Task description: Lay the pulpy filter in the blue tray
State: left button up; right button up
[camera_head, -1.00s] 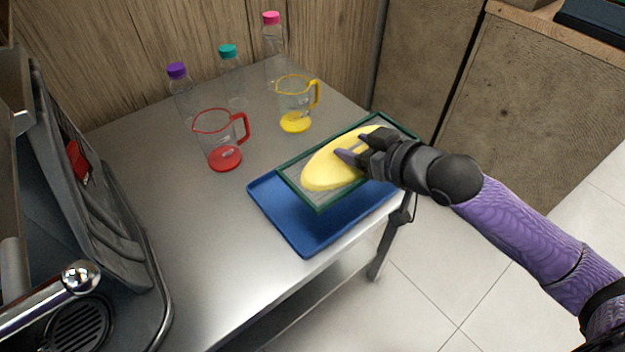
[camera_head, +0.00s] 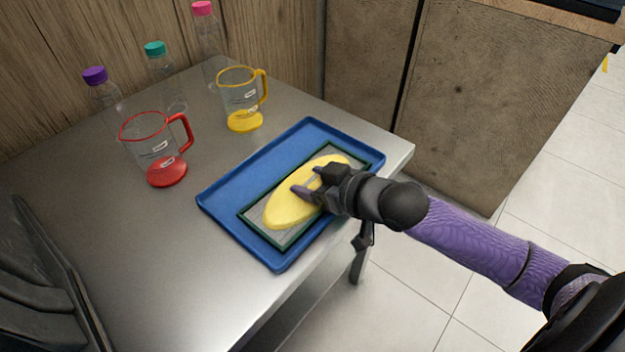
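The pulpy filter (camera_head: 275,235) is a flat rectangle with a dark green frame, grey mesh and a large yellow oval mound of pulp (camera_head: 288,207) on it. In the head view it is within the outline of the blue tray (camera_head: 222,196) and appears to lie flat in it. A hairline gap underneath could not be seen from here. My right gripper (camera_head: 309,182) is over the mound with its two fingers a little apart, and seems still closed on the filter. The gripper hides part of the mound and the frame's right side. My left gripper is out of view.
A red-handled jug (camera_head: 155,150) and a yellow-handled jug (camera_head: 240,98) stand behind the tray on the metal table (camera_head: 150,270). Bottles with purple (camera_head: 95,77), teal (camera_head: 155,48) and pink (camera_head: 202,8) caps stand along the wall. The front left of the table is clear.

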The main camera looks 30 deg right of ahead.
jog(key=o, duration=0.3)
jog(key=shift+o, duration=0.2)
jog(key=shift+r, duration=0.1)
